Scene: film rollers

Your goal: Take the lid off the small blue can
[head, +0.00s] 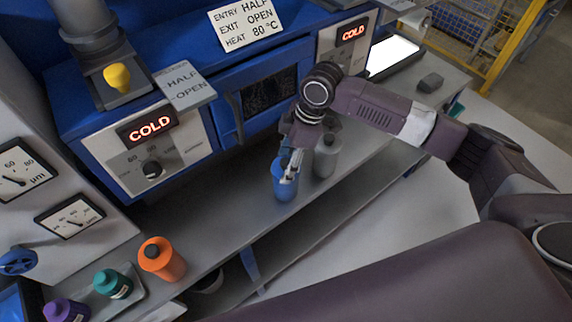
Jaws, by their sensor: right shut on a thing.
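The small blue can (285,190) stands upright on the grey bench shelf in front of the blue machine. My right gripper (290,172) comes down on it from above, its fingers shut at the can's top, on the lid. The fingers mostly hide the lid, and I cannot tell whether it is still seated on the can. My left gripper is out of view.
A grey bottle (326,157) stands close to the right of the blue can. An orange bottle (162,260), a teal bottle (113,284) and a purple bottle (66,311) stand at lower left. The shelf (222,222) between is clear.

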